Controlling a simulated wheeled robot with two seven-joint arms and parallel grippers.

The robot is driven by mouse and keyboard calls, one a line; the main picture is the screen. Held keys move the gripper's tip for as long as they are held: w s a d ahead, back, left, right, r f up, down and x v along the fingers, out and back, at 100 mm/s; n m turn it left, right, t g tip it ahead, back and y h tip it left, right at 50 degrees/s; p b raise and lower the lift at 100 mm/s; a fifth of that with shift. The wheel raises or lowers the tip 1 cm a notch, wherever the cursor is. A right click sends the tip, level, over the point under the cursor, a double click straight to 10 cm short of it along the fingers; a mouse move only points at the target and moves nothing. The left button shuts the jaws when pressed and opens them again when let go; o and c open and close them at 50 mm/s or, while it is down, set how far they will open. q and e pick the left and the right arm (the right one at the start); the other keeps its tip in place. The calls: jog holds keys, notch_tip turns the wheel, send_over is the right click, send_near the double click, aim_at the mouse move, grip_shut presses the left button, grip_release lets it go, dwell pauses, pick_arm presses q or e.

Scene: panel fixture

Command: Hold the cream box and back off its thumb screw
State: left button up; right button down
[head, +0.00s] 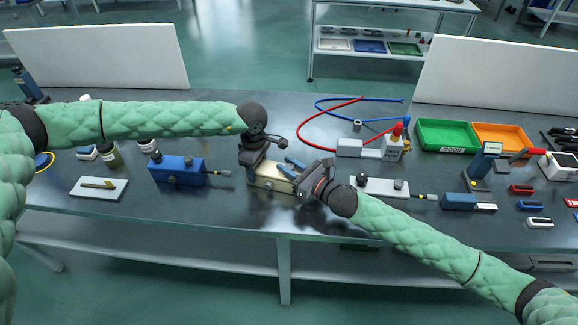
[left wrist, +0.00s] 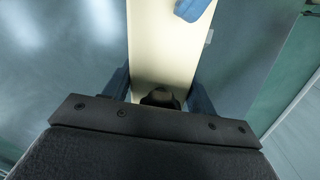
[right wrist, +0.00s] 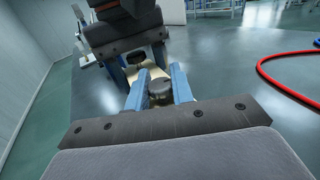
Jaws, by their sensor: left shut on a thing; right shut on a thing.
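The cream box (head: 266,183) lies on the dark bench in the middle of the head view, partly hidden by both grippers. In the left wrist view the box (left wrist: 165,45) runs between the jaws of my left gripper (left wrist: 158,95), which is shut on it from above. A dark knob shows on the box near the palm. My right gripper (head: 296,172) reaches in from the right.
A blue box (head: 176,169) stands to the left and a pale box (head: 378,186) to the right, both with dark knobs. Red and blue hoses (head: 322,122) lie behind. Green (head: 446,148) and orange trays stand at the back right.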

aim_at(290, 165)
jog(key=shift+w+d, duration=0.15)
jog(key=c, duration=1.2)
grip_release()
jog(key=shift+c, duration=0.2)
jog(key=shift+r, duration=5)
jog(key=shift+o, duration=0.2)
